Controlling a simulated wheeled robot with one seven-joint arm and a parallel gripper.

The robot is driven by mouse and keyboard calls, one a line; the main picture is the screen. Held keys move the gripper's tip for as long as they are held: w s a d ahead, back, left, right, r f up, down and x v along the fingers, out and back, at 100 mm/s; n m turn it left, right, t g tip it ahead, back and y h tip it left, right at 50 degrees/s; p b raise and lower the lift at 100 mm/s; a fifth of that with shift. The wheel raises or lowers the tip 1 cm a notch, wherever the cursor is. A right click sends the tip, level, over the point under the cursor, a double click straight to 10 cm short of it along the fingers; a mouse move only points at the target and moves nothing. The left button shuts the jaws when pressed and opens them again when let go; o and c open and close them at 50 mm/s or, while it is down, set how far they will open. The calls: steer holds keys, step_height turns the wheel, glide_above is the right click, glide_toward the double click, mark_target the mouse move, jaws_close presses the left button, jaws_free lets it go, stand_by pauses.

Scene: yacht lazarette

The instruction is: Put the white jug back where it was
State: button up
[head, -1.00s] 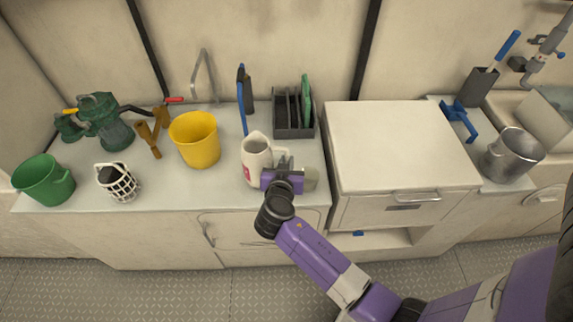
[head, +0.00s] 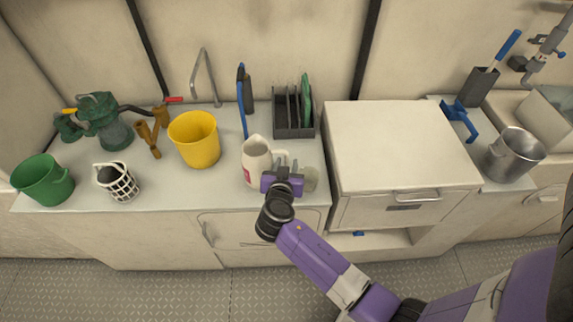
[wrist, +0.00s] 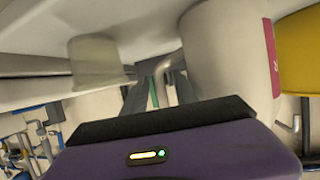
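The white jug (head: 256,160) with a red label stands upright on the counter (head: 225,185), right of the yellow bucket. Its handle (head: 281,154) points right, toward my gripper. My gripper (head: 285,165) is at the jug's right front side, with its fingers reaching toward the handle. In the wrist view the jug (wrist: 222,55) fills the right of centre. The fingers (wrist: 158,92) look spread, with the handle (wrist: 163,72) between or just beyond them. Whether they touch it is hard to tell.
A dark rack (head: 294,130) is behind, the yellow bucket (head: 195,140) to the left, and a raised white cabinet (head: 400,150) to the right. A blue-handled brush (head: 242,100) stands behind the jug.

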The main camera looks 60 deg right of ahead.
steer(key=shift+r, duration=0.25)
steer(key=v, duration=1.2)
steer(key=s+a+f+n+t+y, duration=0.45)
steer(key=s+a+n+y, duration=0.45)
steer(key=s+a, duration=0.3)
steer(key=s+a+r+n+t+y, duration=0.2)
steer(key=s+r, duration=0.8)
steer(key=r, duration=0.5)
steer(key=shift+s+a+r+n+t+y+b, duration=0.3)
steer(key=shift+a+n+t+y+b, duration=0.1)
steer(key=shift+a+n+t, duration=0.45)
